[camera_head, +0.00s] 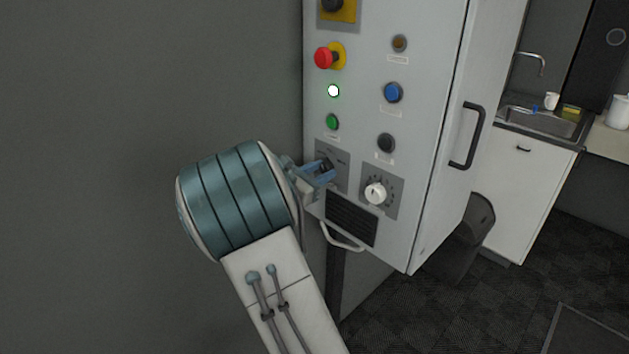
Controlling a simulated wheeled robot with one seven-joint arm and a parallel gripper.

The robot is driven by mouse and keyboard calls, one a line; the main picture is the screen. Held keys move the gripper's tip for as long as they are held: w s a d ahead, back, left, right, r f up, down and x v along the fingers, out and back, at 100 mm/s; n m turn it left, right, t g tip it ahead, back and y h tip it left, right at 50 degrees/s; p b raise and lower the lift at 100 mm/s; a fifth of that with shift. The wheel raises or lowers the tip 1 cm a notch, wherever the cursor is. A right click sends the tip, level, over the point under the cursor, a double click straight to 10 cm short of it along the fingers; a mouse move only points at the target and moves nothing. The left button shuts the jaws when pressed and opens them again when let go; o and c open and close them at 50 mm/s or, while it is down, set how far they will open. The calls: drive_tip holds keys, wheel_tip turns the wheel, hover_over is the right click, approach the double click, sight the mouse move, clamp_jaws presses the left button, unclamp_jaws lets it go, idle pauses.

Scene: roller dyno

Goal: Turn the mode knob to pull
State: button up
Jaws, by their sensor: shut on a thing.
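The grey control cabinet (360,103) stands in the middle of the view. My gripper (322,171) is at its lower left, shut on a small dark knob (326,165) on a grey label plate (339,152). The fingers hide much of this knob, so I cannot tell where it points. The plate's markings are too small to read. A white dial knob (375,193) with a marked scale sits just to the right, apart from my gripper.
Above are a red mushroom button (323,58), a lit white lamp (333,91), a green button (332,122), a blue button (393,92) and a black button (386,143). A bar handle (343,237) is below. A door handle (468,137) and sink (545,119) are right.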

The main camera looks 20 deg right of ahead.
drive_tip(key=m+b, duration=0.1)
drive_tip(key=b, duration=0.1)
drive_tip(key=m+b, duration=0.2)
drive_tip(key=shift+a+f+m+b, duration=0.1)
drive_tip(key=shift+f+m+b, duration=0.1)
drive_tip(key=shift+m+b, duration=0.15)
drive_tip(key=shift+w+r+m+b, duration=0.1)
drive_tip(key=shift+r+m+b, duration=0.1)
drive_tip(key=shift+m+b, duration=0.55)
drive_tip(key=shift+r, duration=0.1)
drive_tip(key=o, duration=1)
drive_tip(key=shift+w+a, duration=0.1)
drive_tip(key=shift+c, duration=0.2)
